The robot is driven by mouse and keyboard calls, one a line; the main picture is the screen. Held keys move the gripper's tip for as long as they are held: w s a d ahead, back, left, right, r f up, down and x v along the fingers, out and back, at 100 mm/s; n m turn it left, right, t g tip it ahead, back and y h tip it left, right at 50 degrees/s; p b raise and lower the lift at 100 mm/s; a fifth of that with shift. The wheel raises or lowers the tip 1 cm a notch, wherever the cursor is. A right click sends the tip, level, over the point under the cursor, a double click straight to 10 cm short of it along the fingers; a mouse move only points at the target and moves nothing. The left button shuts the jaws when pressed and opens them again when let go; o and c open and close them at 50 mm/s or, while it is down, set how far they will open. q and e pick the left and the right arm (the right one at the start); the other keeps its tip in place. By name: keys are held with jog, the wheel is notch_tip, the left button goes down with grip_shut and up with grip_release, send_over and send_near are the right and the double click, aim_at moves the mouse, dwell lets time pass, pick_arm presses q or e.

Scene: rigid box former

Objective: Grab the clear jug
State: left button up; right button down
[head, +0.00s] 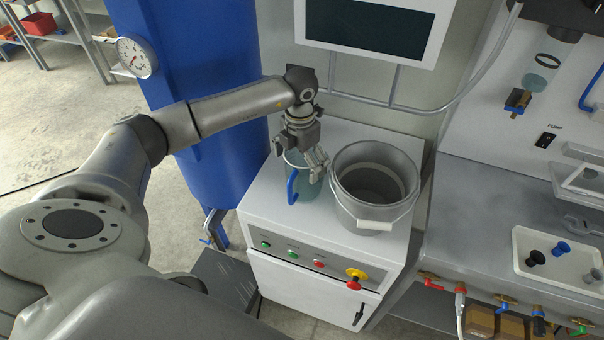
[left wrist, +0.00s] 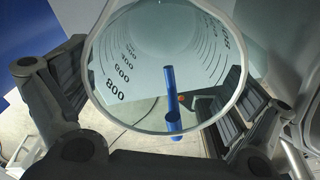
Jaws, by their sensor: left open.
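The clear jug (head: 307,184) has a blue handle and stands on top of the white cabinet (head: 270,226), left of a grey bucket. My left gripper (head: 304,160) is right above the jug and hides part of its rim. In the left wrist view the jug (left wrist: 165,60) shows its round rim, dark volume marks and blue handle. There the open fingers of my left gripper (left wrist: 160,95) stand on either side of the jug; whether they touch it I cannot tell. My right gripper is not in view.
The grey bucket (head: 375,160) with a white-gripped bail stands close to the jug's right. A blue tank (head: 205,90) is behind left. A screen (head: 370,28) hangs above the cabinet. A workbench with a white tray (head: 530,262) is at the right.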

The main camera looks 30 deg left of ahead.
pick_arm(q)
jog(key=shift+f, duration=0.9)
jog(key=shift+w, duration=0.1)
jog(key=shift+c, duration=1.6)
jog(key=c, duration=0.7)
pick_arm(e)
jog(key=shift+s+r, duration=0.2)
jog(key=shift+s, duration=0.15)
pick_arm(q)
jog(key=shift+r, duration=0.15)
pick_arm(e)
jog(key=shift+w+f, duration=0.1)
